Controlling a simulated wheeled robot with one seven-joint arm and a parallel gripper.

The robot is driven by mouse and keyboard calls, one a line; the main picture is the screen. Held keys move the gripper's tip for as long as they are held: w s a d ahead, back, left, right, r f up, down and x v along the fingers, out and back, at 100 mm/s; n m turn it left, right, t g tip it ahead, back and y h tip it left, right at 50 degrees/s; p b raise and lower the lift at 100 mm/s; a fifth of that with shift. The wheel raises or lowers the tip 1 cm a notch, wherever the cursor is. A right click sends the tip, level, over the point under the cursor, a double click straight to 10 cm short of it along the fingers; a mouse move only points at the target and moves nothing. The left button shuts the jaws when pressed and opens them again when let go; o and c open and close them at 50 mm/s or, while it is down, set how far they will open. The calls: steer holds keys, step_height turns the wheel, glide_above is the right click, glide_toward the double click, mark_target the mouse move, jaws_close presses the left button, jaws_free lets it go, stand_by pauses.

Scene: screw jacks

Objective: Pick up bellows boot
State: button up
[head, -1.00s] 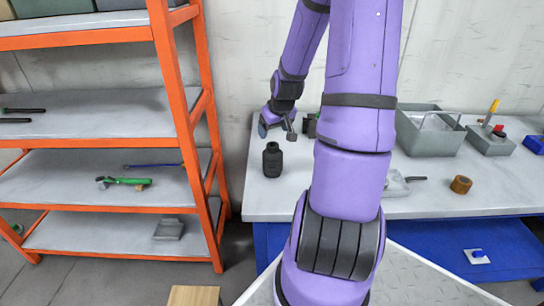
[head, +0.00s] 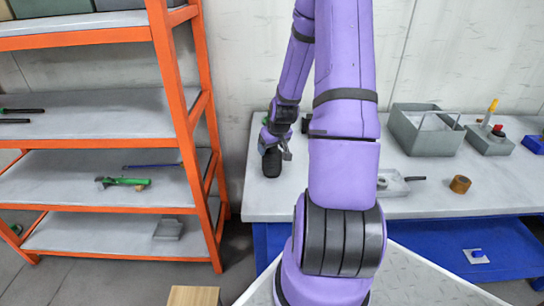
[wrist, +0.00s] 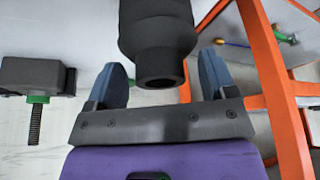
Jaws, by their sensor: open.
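The bellows boot (head: 271,163) is a black, ribbed, bottle-shaped piece standing upright near the left end of the grey workbench (head: 262,205). In the wrist view the boot (wrist: 158,32) shows its wide body and a narrower open neck. My gripper (head: 274,148) is at the boot's upper part in the head view. In the wrist view my gripper (wrist: 163,80) is open, with one blue-grey finger on each side of the boot's neck. Gaps show between the neck and both fingers.
A black block with a green-collared screw (wrist: 36,90) is left of the fingers in the wrist view. The bench also holds a grey bin (head: 425,135), a brown ring (head: 460,184) and a grey plate (head: 393,186). An orange shelf rack (head: 180,110) stands left of the bench.

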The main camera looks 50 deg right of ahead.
steer(key=shift+x, duration=1.25)
steer(key=c, duration=1)
steer(key=shift+c, duration=0.2)
steer(key=shift+r, duration=0.2)
